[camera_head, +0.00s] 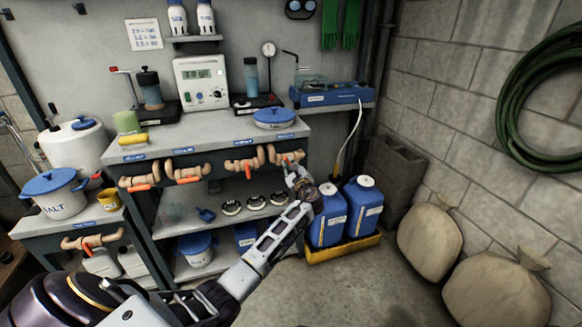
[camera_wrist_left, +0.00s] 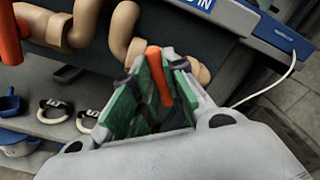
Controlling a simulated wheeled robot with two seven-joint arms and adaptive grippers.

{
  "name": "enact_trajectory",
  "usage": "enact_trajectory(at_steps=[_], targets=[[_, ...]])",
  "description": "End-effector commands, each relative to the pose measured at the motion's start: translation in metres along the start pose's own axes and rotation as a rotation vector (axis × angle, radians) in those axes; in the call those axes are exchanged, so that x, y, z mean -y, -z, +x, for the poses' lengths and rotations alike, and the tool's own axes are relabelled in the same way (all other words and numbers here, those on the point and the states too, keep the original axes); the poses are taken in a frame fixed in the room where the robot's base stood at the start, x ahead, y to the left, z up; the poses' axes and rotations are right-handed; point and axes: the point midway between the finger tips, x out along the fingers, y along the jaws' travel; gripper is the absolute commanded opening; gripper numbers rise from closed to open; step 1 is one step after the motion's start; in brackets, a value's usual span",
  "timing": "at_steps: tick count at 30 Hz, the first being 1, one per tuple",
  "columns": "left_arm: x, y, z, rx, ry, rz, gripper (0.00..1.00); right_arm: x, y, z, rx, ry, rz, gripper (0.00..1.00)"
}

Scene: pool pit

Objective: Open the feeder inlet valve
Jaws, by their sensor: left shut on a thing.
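The valve at the right end of the bench front is a tan bent pipe (camera_head: 297,155) with an orange lever (camera_wrist_left: 158,72). A blue label above it (camera_wrist_left: 197,3) ends in "IN"; the rest is cut off. My left gripper (camera_head: 292,170) reaches up to this valve from below. In the left wrist view its green-padded fingers (camera_wrist_left: 152,95) are shut on the orange lever, which stands between them. In the head view the lever is mostly hidden by the fingers. My right gripper is not in view.
Several similar orange-lever valves line the bench front, the nearest neighbour (camera_head: 243,160) close on the left. Two blue jugs (camera_head: 328,217) stand in a yellow tray (camera_head: 343,250) right of my left forearm. A thin white hose (camera_head: 352,135) hangs nearby. Floor is free in front.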

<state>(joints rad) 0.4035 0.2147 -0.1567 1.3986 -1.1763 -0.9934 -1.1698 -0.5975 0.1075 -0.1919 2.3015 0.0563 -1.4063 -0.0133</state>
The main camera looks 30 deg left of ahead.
Motion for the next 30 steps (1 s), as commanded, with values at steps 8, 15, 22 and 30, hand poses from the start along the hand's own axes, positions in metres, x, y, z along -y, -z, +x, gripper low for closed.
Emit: enact_trajectory(at_steps=[8,15,22,30], targets=[[-0.003,0.003,-0.001,-0.002,-0.001,-0.220,0.00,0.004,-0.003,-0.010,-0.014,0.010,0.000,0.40],[-0.005,0.003,-0.001,-0.001,-0.003,-0.371,0.00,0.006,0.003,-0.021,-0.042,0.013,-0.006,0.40],[-0.006,0.004,-0.001,-0.002,-0.003,-0.515,0.00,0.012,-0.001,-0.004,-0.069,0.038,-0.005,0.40],[-0.007,0.006,-0.001,-0.001,-0.002,-0.727,0.00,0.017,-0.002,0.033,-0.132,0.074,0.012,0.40]])
